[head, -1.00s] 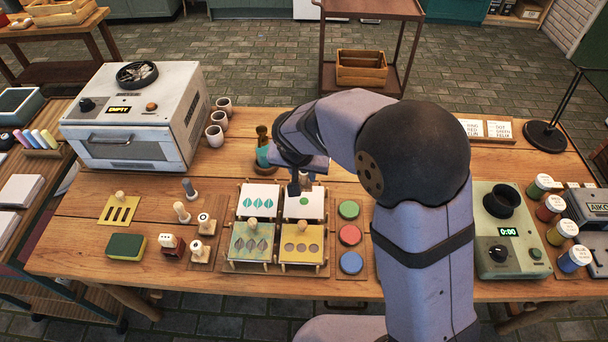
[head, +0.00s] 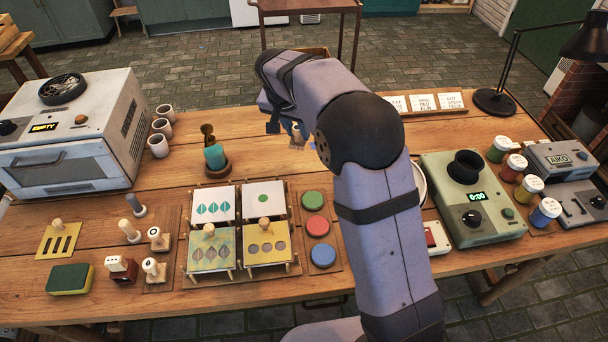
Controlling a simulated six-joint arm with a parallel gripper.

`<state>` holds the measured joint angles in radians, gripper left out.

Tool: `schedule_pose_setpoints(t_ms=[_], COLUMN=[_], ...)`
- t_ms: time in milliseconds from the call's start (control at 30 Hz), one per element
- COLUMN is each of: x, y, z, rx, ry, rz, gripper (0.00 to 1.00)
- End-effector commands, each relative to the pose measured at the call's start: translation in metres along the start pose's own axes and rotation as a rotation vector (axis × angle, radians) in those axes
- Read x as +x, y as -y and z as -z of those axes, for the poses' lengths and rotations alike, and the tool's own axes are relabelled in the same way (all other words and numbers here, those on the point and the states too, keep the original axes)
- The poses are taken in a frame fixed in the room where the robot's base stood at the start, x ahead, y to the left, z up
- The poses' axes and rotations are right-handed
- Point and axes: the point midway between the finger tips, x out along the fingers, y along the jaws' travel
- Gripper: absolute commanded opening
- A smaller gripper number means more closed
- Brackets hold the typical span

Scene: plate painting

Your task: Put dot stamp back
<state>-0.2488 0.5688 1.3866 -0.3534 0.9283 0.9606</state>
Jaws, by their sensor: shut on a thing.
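My gripper (head: 286,128) is beyond the plates, at the back middle of the table, partly hidden by my wrist. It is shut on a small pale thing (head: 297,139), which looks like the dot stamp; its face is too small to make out. A white plate with one green dot (head: 263,198) lies in the rack.
Stencils with knobs (head: 209,250) cover the front plates. Green, red and blue pads (head: 315,228) lie right of the rack. A kiln (head: 70,140), cups (head: 158,146) and sponge (head: 69,279) are left.

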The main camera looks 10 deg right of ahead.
Motion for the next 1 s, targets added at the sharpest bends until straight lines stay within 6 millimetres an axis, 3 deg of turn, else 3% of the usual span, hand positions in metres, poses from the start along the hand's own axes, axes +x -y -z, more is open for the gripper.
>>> schedule_pose_setpoints(t_ms=[133,333,467,800,1000], x=[0.008,0.009,0.018,0.061,0.066], y=[-0.008,-0.011,-0.012,-0.011,-0.011], z=[0.014,0.018,0.014,-0.005,-0.006], rx=[0.04,0.052,0.05,0.049,0.05], ry=[0.003,0.007,0.007,0.007,0.005], rz=[-0.012,-0.017,-0.019,-0.018,-0.016], gripper=[0.1,0.1,0.1,0.1,0.1])
